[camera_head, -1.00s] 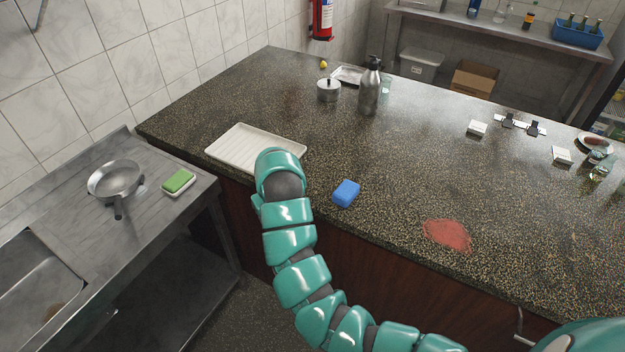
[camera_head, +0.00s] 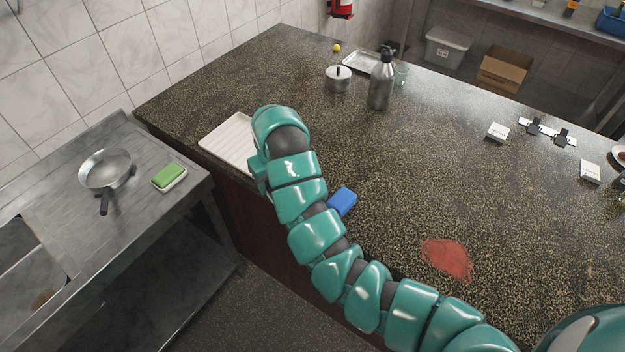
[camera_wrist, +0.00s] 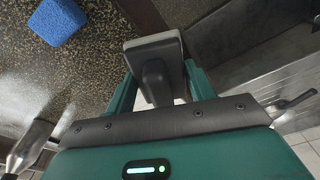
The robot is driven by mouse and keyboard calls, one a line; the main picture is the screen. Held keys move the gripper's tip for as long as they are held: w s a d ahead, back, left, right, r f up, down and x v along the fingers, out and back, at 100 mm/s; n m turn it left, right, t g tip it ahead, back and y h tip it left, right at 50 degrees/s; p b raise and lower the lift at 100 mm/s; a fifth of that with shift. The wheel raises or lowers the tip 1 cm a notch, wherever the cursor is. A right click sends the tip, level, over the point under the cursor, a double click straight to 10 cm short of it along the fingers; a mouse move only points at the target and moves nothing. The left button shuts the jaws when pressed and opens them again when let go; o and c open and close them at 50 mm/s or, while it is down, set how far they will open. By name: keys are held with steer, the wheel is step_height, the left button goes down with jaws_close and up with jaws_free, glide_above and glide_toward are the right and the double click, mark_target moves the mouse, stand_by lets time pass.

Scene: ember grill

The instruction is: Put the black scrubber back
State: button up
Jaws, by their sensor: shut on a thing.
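The black scrubber (camera_wrist: 155,78) is in my gripper in the wrist view, with a dark handle and a flat, pale-edged head. My gripper (camera_wrist: 157,88) has its two teal fingers on either side of the handle and is shut on it. It is held above the area by the counter's edge; how high I cannot tell. In the head view my arm hides both the gripper and the scrubber. A white ribbed tray (camera_head: 222,140) lies on the speckled counter (camera_head: 300,65), partly covered by my arm.
A blue sponge (camera_head: 344,201) lies near the counter's front edge, beside my arm. A red stain (camera_head: 447,258) is to its right. A steel bottle (camera_head: 381,82) and a lidded pot (camera_head: 338,79) stand farther back. The steel sink table holds a pan (camera_head: 105,167) and a green sponge (camera_head: 168,175).

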steer(key=shift+w+d+f+b, duration=0.35)
steer(key=shift+d+f+b, duration=0.05)
steer(key=shift+f+b, duration=0.25)
steer(key=shift+w+d+b, duration=0.15)
steer(key=shift+w+b, duration=0.1)
steer(key=shift+b, duration=0.25)
steer(key=w+d+f+b, duration=0.1)
steer(key=w+d+f, duration=0.1)
steer(key=w+d+f+b, duration=0.1)
steer(key=w+d+f, duration=0.1)
steer(key=w, duration=0.1)
steer(key=w+d+f+b, duration=0.1)
steer(key=w+d+f, duration=0.1)
steer(key=shift+w+f, duration=0.25)
steer(key=shift+f, duration=0.05)
steer(key=shift+w+d+f, duration=0.1)
steer(key=shift+w+d, duration=0.05)
steer(key=shift+w+d+f+p, duration=0.3)
steer(key=shift+w+f+p, duration=0.1)
steer(key=shift+f, duration=0.25)
step_height(320, 180, down, 3)
steer(key=shift+r+p, duration=0.2)
steer(key=shift+p, duration=0.35)
steer(key=shift+f, duration=0.35)
